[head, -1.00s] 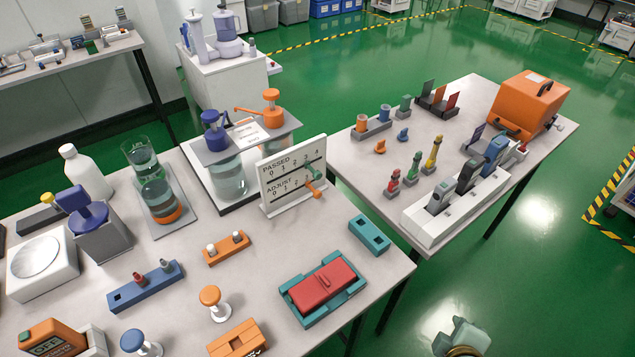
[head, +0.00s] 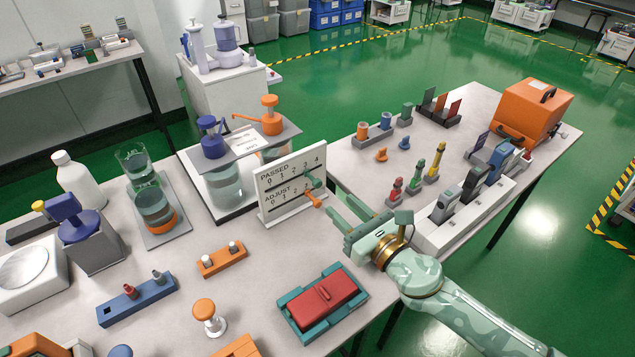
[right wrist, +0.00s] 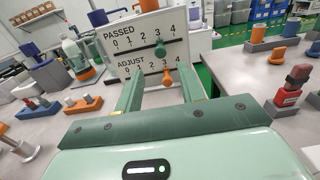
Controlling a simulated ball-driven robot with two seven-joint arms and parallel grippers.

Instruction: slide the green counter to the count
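The white counter board (head: 264,199) stands upright on the near table, with a PASSED row above an ADJUST row, each numbered 0 to 4. The green counter (right wrist: 160,48) is a knob on the PASSED slot, under the 3 in the right wrist view; it also shows in the head view (head: 309,181). An orange knob (right wrist: 168,77) sits on the ADJUST slot, near the 3. My right gripper (head: 341,209) is open and empty, in front of the board and apart from both knobs; its fingers (right wrist: 158,76) point at the board. My left gripper is out of view.
A red block in a teal tray (head: 294,316) lies in front of the board. The tank stand (head: 221,208) is behind the board. On the far table is a white rack (head: 452,232) of handheld testers.

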